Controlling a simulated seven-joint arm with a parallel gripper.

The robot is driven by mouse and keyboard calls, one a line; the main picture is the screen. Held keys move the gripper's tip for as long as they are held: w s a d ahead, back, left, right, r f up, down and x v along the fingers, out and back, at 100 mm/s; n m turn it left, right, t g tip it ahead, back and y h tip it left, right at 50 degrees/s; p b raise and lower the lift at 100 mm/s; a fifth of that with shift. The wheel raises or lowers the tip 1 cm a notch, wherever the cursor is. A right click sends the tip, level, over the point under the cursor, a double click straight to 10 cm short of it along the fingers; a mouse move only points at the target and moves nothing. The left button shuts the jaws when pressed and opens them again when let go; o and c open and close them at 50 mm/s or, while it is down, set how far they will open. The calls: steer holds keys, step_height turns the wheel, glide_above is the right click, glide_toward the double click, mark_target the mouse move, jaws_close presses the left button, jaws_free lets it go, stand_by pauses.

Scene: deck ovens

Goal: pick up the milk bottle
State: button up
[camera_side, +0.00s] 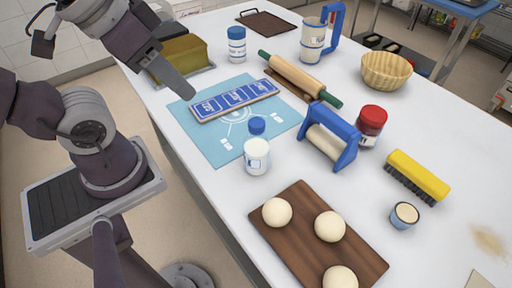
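The milk bottle (257,155), a white bottle with a blue cap, stands upright at the near edge of a light blue mat (215,143). Nothing hides it. My gripper (187,93) is at the upper left of it, above the mat's far left corner and clearly apart from the bottle. Its fingers show as one grey piece from the side, so I cannot tell whether they are open or shut. I see nothing held at their tips.
A blue patterned bar (235,100) lies on the mat. Right of the bottle are a blue-framed roller (328,138) and a red-lidded jar (370,125). A wooden board (300,245) with dough balls lies in front. A yellow block (180,62) sits behind my gripper.

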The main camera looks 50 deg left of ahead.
steer(key=o, duration=0.9)
